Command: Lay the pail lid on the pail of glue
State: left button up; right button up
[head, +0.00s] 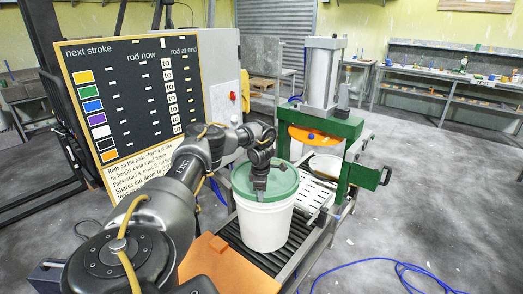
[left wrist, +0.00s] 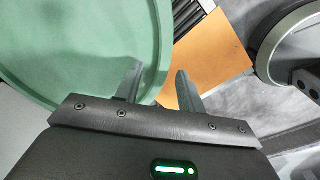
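The white pail (head: 265,225) stands upright on the dark roller conveyor. The green lid (head: 243,181) covers the pail's mouth and looks level; I cannot tell whether its rim is fully seated. The lid also fills the upper left of the left wrist view (left wrist: 80,45). My left gripper (head: 260,194) is at the near edge of the lid, pointing down. In the left wrist view its fingers (left wrist: 160,78) are apart, one over the lid and one outside its rim, with a gap visible. My right gripper is not in view.
A green press (head: 330,128) with an orange plate (head: 312,137) stands just behind and right of the pail. An orange board (head: 222,262) lies in front. A chart board (head: 130,95) stands at left. A blue hose (head: 400,268) lies on the floor at right.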

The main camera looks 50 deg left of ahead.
pick_arm(q)
jog(key=o, duration=0.3)
notch_tip(320, 180, up, 8)
jog(key=p, duration=0.8)
dwell(0.4)
dwell(0.4)
